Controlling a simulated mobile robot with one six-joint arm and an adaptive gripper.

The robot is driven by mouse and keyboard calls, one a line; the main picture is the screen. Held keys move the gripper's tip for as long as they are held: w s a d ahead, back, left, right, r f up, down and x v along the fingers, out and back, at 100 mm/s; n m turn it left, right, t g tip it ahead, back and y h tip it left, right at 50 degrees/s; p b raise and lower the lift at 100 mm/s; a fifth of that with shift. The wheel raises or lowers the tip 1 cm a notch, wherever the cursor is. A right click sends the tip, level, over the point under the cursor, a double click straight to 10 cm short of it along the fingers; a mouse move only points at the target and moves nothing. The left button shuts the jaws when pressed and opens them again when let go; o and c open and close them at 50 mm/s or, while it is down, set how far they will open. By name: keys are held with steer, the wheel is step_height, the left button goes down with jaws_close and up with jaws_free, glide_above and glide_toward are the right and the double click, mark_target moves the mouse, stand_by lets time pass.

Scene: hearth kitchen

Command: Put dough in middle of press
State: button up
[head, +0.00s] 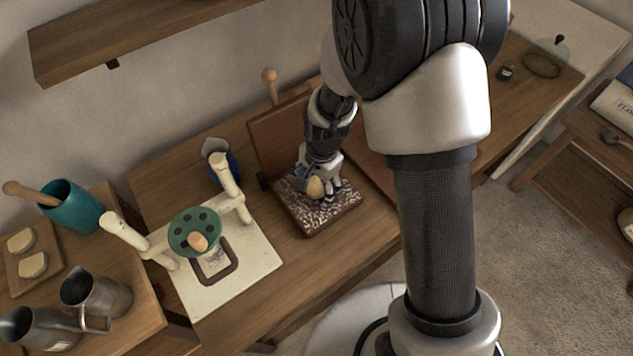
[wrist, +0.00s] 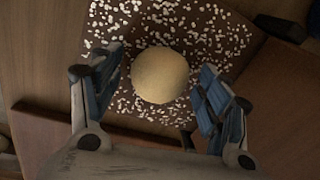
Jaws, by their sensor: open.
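The dough (head: 315,187) is a pale tan ball on a brown board (head: 318,227) covered with white flakes. It also shows in the wrist view (wrist: 160,75), between my fingers. My gripper (head: 322,190) is low over the board with its fingers apart, one on each side of the dough. In the wrist view a gap shows between the dough and each blue finger pad. The press (head: 195,232) stands to the left, with cream posts, a round green plate with dark holes and a wooden knob. A dark rounded frame (head: 214,262) lies on its pale base (head: 255,262).
A brown upright panel (head: 275,140) stands behind the board. A blue jug (head: 219,162) stands behind the press. A teal pot (head: 70,207) and metal pitchers (head: 97,292) are at the far left. Bare wood lies between press and board.

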step_height(320, 180, up, 12)
steer(key=p, duration=0.4)
steer(key=shift+s+d+r, duration=0.2)
steer(key=shift+s+d, duration=0.2)
step_height(320, 180, up, 6)
steer(key=n, duration=0.2)
glide_above(320, 192)
steer(key=s+d, duration=0.2)
steer(key=d, duration=0.1)
steer(key=s+d+r+n+t, duration=0.2)
steer(key=s+d+r+n, duration=0.1)
steer(key=s+r, duration=0.3)
steer(key=s+d+r+n+t, duration=0.1)
steer(key=s+d+r+n, duration=0.3)
steer(key=s+r, duration=0.3)
steer(key=s+d, duration=0.1)
steer(key=s, duration=0.2)
steer(key=shift+s+d+t+h, duration=0.35)
steer(key=shift+s+t+h, duration=0.05)
